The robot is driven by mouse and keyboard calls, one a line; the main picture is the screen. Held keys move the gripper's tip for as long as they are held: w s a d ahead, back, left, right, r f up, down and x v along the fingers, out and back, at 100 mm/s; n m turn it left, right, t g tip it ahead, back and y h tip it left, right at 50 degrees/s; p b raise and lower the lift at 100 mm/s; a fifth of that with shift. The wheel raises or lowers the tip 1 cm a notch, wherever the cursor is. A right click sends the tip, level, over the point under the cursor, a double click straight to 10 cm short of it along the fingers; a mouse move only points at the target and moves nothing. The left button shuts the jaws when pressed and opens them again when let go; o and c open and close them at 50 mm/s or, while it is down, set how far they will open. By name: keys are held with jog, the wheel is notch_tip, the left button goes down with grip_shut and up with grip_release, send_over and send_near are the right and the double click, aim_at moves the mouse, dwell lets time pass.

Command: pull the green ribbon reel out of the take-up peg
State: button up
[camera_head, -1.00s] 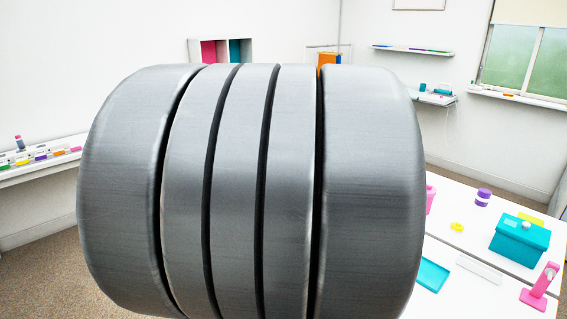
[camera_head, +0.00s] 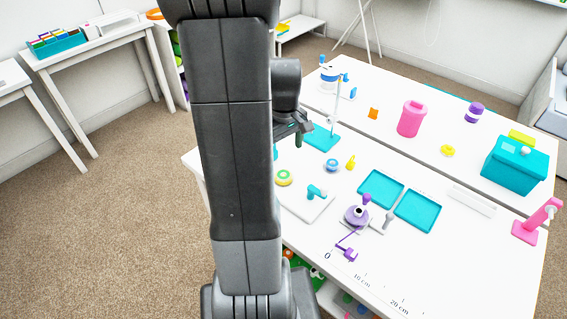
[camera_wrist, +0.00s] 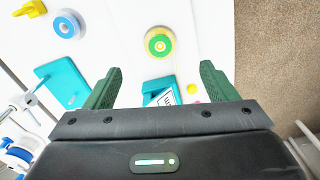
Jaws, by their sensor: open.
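The green ribbon reel (camera_head: 284,178), a round disc with a yellow rim and pale centre, lies at the near left of the white table. It also shows in the wrist view (camera_wrist: 160,43), beyond my fingertips near the top middle. Any peg inside it is hidden or too small to tell. A teal piece (camera_head: 316,191) stands on a white plate beside the reel; I cannot tell if it belongs to the take-up peg. My gripper (camera_head: 303,128) is above the table, apart from the reel. In the wrist view my gripper (camera_wrist: 160,68) is open and empty.
A blue reel (camera_head: 331,165), a yellow piece (camera_head: 351,161) and a teal stand (camera_head: 321,137) are nearby. A purple winder (camera_head: 357,215) and teal trays (camera_head: 417,211) lie to the right. My arm covers part of the table's left end. Carpet on the left is clear.

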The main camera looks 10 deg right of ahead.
aim_at(284, 176)
notch_tip(284, 176, down, 10)
jog(key=shift+f, duration=0.1)
jog(key=shift+c, duration=0.2)
jog(key=c, duration=1)
jog(key=shift+o, duration=0.7)
jog(key=shift+r, duration=0.2)
jog(key=shift+c, duration=0.9)
